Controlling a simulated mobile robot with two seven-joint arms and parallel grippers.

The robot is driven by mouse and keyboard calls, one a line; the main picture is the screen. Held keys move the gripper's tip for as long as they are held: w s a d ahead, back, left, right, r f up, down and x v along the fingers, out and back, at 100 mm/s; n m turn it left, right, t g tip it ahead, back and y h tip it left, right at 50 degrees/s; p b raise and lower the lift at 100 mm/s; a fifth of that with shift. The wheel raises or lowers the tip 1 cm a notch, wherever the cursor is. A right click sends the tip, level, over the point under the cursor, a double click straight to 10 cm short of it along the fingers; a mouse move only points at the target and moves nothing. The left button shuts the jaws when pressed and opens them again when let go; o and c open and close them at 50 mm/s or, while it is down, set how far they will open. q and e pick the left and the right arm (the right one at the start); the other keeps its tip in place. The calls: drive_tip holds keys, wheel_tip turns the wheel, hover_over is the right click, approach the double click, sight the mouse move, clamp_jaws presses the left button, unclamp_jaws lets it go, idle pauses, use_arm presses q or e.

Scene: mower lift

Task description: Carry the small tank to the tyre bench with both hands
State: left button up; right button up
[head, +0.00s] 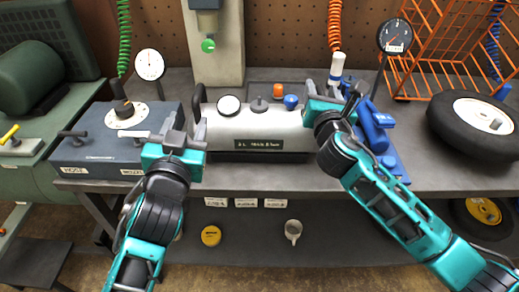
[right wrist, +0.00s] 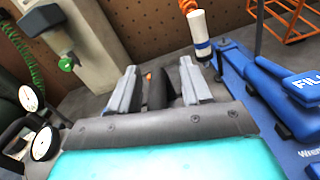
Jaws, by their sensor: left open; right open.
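The small tank (head: 265,128) is a silver cylinder with a dark label, lying on the grey bench (head: 420,172). It has a black handle (head: 198,101) at its left end. My left gripper (head: 183,133) is open beside that left end, close to the handle; contact cannot be told. My right gripper (head: 335,96) is open at the tank's right end. In the right wrist view a black handle (right wrist: 159,88) shows between the open fingers of the right gripper (right wrist: 160,82). The tank's right end is largely hidden by my right gripper.
A control box (head: 95,150) with a dial stands left of the tank. A blue tool (head: 375,128) is close on the right. A tyre (head: 450,125) and an orange wire rack (head: 440,50) are farther right. A grey column (head: 217,55) stands behind. Gauges stand at both sides.

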drive_tip(key=shift+s, duration=0.4)
drive_tip(key=s, duration=1.1)
drive_tip(key=shift+s+a, duration=0.15)
drive_tip(key=shift+a, duration=0.05)
